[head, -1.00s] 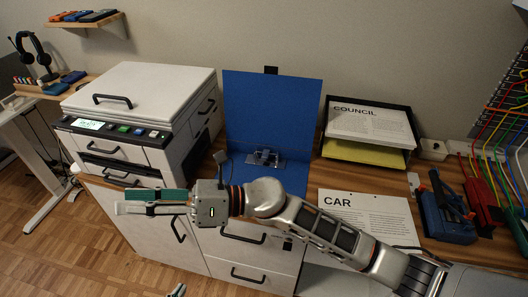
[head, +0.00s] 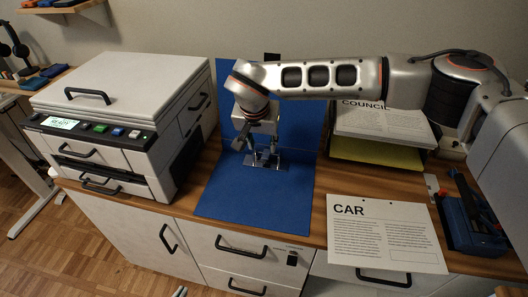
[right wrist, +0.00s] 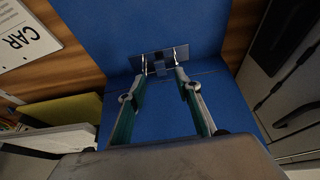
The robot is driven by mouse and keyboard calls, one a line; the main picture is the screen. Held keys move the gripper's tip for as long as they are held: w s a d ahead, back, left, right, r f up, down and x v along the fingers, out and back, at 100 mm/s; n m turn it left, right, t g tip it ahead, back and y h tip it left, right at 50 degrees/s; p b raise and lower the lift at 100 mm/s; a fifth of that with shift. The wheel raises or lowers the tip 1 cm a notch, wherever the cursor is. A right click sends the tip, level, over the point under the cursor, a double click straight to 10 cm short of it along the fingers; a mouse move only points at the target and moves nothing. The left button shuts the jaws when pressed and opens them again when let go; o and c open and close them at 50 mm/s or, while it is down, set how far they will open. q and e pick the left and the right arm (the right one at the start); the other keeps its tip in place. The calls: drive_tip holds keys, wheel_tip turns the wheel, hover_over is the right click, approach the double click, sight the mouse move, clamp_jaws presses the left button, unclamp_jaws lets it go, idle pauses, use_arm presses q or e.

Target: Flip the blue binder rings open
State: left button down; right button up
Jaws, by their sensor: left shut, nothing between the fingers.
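The blue binder (head: 240,205) lies on the desk with its front cover flat and its other cover upright against the wall. Its metal ring mechanism (head: 263,162) sits near the fold and also shows in the right wrist view (right wrist: 160,62). My right gripper (head: 262,152) points down over the mechanism. In the right wrist view its two fingers (right wrist: 161,80) are apart, one on each side of the mechanism's middle, close to the rings. I cannot tell whether they touch, or whether the rings are open. A tip of my left gripper (head: 180,291) shows at the bottom edge, shut and empty.
A white printer (head: 125,100) stands left of the binder. A paper tray (head: 375,150) with a "COUNCIL" sheet is behind right. A "CAR" sheet (head: 385,235) overhangs the desk's front edge. A blue tool (head: 470,225) lies at the right.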

sight(265, 157)
drive_tip(key=b+x, duration=0.1)
drive_tip(key=x, duration=0.6)
drive_tip(key=shift+w+d+f, duration=0.15)
drive_tip(key=shift+w+f, duration=0.05)
drive_tip(key=shift+f, duration=0.05)
clamp_jaws()
